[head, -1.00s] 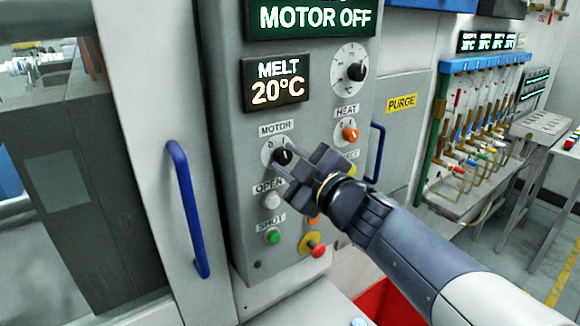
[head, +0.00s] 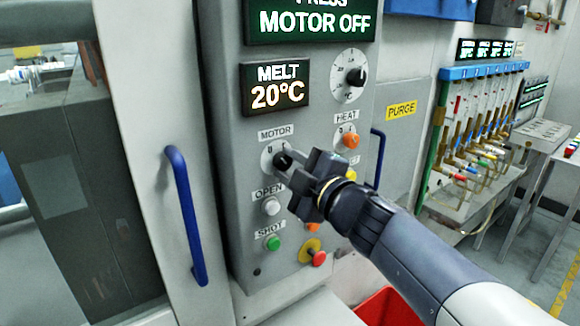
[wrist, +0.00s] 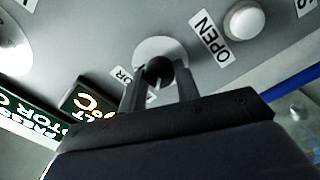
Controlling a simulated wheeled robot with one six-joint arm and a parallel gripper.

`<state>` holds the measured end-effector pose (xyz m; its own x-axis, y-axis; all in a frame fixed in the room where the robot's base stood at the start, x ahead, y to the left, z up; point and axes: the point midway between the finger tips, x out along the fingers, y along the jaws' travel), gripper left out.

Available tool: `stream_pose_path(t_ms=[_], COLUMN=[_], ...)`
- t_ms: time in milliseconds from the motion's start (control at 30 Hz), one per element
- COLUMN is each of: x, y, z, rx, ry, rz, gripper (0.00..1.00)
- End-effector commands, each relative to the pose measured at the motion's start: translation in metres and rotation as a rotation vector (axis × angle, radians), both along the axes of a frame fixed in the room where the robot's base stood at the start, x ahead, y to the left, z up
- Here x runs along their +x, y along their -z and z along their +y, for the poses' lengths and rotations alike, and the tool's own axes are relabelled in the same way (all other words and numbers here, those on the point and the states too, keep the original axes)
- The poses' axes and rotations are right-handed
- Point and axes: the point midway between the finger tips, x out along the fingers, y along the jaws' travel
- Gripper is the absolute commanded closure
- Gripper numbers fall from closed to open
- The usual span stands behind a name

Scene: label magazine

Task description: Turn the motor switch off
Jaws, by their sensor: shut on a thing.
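The motor switch (head: 282,160) is a black knob on a pale round plate, under the MOTOR label on the grey control panel. It also shows in the wrist view (wrist: 158,71), between the two fingers. My gripper (head: 287,165) is at the knob and shut on it. In the wrist view its fingertips (wrist: 158,80) sit on either side of the knob. The display (head: 312,20) at the top of the panel reads MOTOR OFF, with PRESS partly cut off above. My gripper hides part of the dial plate, so the knob's exact pointing is hard to tell.
The orange HEAT knob (head: 350,140) is right of the motor switch. The white OPEN button (head: 271,206) and green SHOT button (head: 273,243) are below it. A red emergency button (head: 318,258) is lower right. A blue door handle (head: 186,215) stands out at left.

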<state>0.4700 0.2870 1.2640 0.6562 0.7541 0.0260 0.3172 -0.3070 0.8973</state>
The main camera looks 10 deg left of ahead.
Motion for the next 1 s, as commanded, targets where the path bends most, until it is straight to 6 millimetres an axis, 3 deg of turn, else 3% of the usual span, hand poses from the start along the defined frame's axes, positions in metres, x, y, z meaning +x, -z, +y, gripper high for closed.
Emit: stream_pose_path(t_ms=[67, 100, 367, 700, 1000], x=[0.0, 0.0, 0.0, -0.003, -0.034], y=[0.001, 0.001, 0.0, 0.0, 0.0], z=[0.0, 0.0, 0.0, -0.004, -0.04], rx=[-0.002, -0.002, -0.001, 0.001, 0.0], ry=[0.0, 0.0, 0.0, 0.0, 0.004], rz=[0.0, 0.0, 0.001, 0.001, -0.002], gripper=[0.92, 0.69, 0.48, 0.48, 0.48])
